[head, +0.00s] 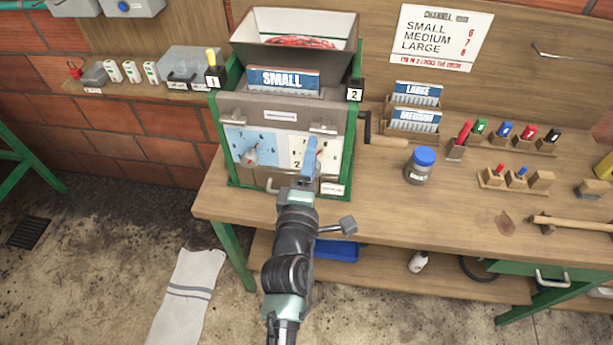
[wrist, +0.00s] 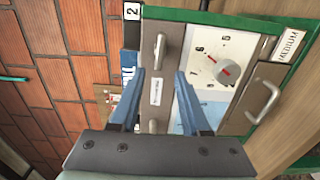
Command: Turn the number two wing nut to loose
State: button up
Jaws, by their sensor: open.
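The pulper (head: 286,130) has a grey front panel in a green frame on the bench. The number 2 tag (head: 355,92) is at its upper right; it shows in the wrist view too (wrist: 132,11). The wing nut nearest it is a grey metal bar (head: 323,128), also in the wrist view (wrist: 160,51). Another wing nut (head: 230,114) is at the panel's left, by the number 1 tag (head: 212,82). My gripper (head: 312,148) has blue fingers, open and empty, in front of the panel's right half. In the wrist view its fingertips (wrist: 160,73) are either side of the panel, apart from the nut.
A white dial plate (wrist: 225,58) with a red-marked knob and a blue plate (head: 250,150) with another knob are below the nuts. A crank (head: 385,140) juts out right. A blue-lidded jar (head: 420,166) stands on the bench (head: 380,205).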

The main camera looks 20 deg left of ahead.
jog(key=v, duration=0.6)
jog(key=shift+s+d+p, duration=0.15)
jog(key=shift+s+p, duration=0.1)
jog(key=shift+p, duration=0.15)
jog(key=shift+o, duration=0.3)
